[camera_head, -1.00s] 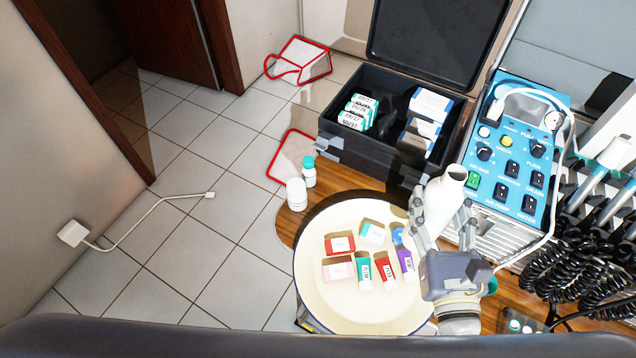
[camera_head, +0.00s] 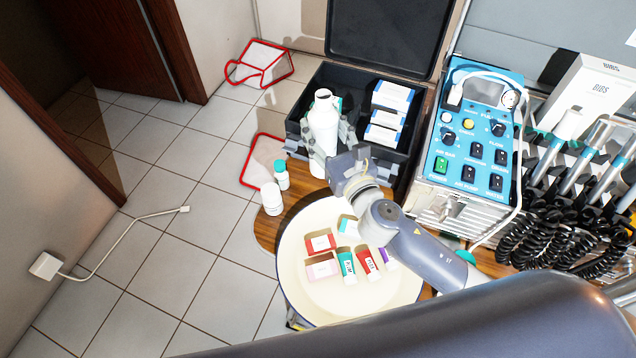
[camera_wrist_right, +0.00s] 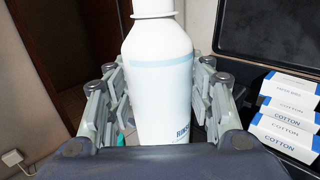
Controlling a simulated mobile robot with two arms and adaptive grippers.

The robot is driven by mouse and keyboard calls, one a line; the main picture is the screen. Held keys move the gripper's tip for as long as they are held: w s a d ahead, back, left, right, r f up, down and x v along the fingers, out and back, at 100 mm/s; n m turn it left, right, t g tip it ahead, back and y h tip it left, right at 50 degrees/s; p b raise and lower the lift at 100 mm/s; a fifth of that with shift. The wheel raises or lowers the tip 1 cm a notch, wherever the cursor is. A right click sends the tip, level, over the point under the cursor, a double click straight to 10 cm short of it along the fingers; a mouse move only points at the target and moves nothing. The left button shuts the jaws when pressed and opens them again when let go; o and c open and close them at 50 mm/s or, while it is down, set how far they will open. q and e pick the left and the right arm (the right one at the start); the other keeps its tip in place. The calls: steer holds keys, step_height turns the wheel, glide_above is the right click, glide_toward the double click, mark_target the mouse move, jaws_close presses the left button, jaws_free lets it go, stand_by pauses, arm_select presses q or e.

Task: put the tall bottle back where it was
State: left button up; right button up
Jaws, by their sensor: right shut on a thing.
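The tall bottle (camera_head: 322,124) is white and stands upright in the jaws of my right gripper (camera_head: 330,140). In the head view it shows at the front left of the black case (camera_head: 394,172), in front of the case's left part. I cannot tell whether its base touches the table. In the right wrist view the bottle (camera_wrist_right: 158,80) fills the middle, with the gripper's fingers (camera_wrist_right: 158,100) on both sides of it. Its lower end is hidden there by the gripper body. My left gripper is not in view.
A white bottle with a teal cap (camera_head: 281,176) and a small white jar (camera_head: 271,199) stand just left of the gripper. A round cream tray (camera_head: 320,300) holds several small boxes. Cotton boxes (camera_head: 390,97) sit in the case. A blue control unit (camera_head: 470,140) stands to the right.

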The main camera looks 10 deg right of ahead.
mark_target(319, 142)
steer(key=shift+w+a+r, duration=0.15)
steer(key=shift+w, duration=0.25)
steer(key=shift+w+a+r, duration=0.15)
steer(key=shift+w, duration=0.25)
steer(key=f+b, duration=0.3)
steer(key=f, duration=0.3)
steer(key=shift+w+f, duration=0.2)
steer(key=shift+f+y+b, duration=0.3)
steer(key=shift+f+b, duration=0.8)
steer(key=shift+f, duration=0.65)
steer(key=shift+f, duration=0.2)
steer(key=o, duration=1.2)
steer(key=shift+r, duration=0.15)
